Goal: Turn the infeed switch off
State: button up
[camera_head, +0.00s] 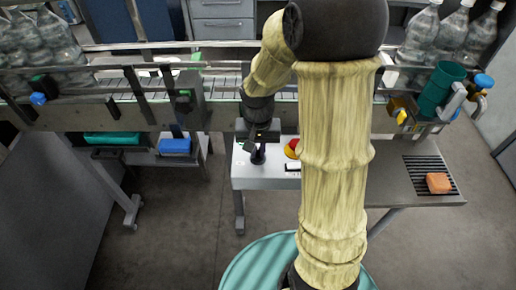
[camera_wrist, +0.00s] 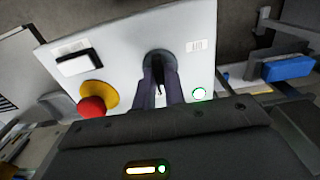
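The infeed switch (camera_wrist: 159,58) is a dark round knob with a thin black handle on the pale control panel (camera_wrist: 122,42) in the wrist view. A small white label (camera_wrist: 196,46) is beside it. My gripper (camera_wrist: 160,72) has its two dark fingers apart, one on each side of the handle. A narrow gap seems to show between handle and fingers; contact cannot be made out. In the head view my gripper (camera_head: 260,150) is low over the left part of the panel (camera_head: 262,174), largely covering the switch.
The conveyor (camera_head: 110,88) runs behind. A teal cup (camera_head: 440,90) and an orange block (camera_head: 438,183) are at the right.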

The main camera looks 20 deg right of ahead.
grip_shut()
jog(key=shift+r+n, duration=0.1)
jog(key=shift+n, duration=0.3)
jog(key=n+p, duration=0.2)
jog(key=n, duration=0.2)
jog(key=shift+r, duration=0.1)
jog(key=n+p, duration=0.3)
jog(key=n, duration=0.3)
jog(key=shift+w+n, duration=0.1)
jog(key=shift+n, duration=0.3)
jog(key=n+p, duration=0.2)
jog(key=n, duration=0.1)
jog(key=shift+n, duration=0.3)
jog(key=shift+n+p, duration=0.9)
jog(key=shift+n, duration=0.5)
